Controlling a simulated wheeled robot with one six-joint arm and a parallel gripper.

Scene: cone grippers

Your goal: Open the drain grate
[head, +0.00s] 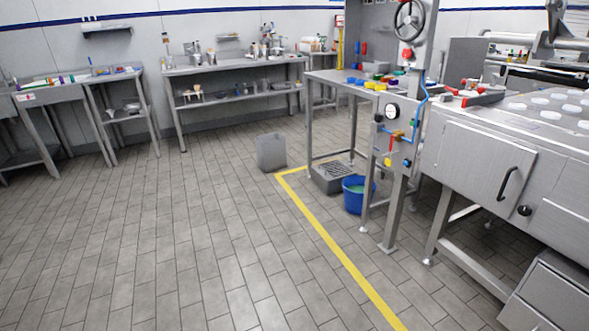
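A low grey box (328,186) with a dark slotted top sits on the floor under the front of a steel table. Its slotted top (336,170) looks like a grate and appears to lie flat on the box; at this distance I cannot make out a hinge or handle. Table legs stand close around it. My gripper does not show in the head view.
A blue bucket (353,196) with green inside stands just right of the box. A grey upright container (271,153) stands to its left. A yellow floor line (332,248) runs past. Steel benches (245,69) line the back wall. The tiled floor (170,240) at left is clear.

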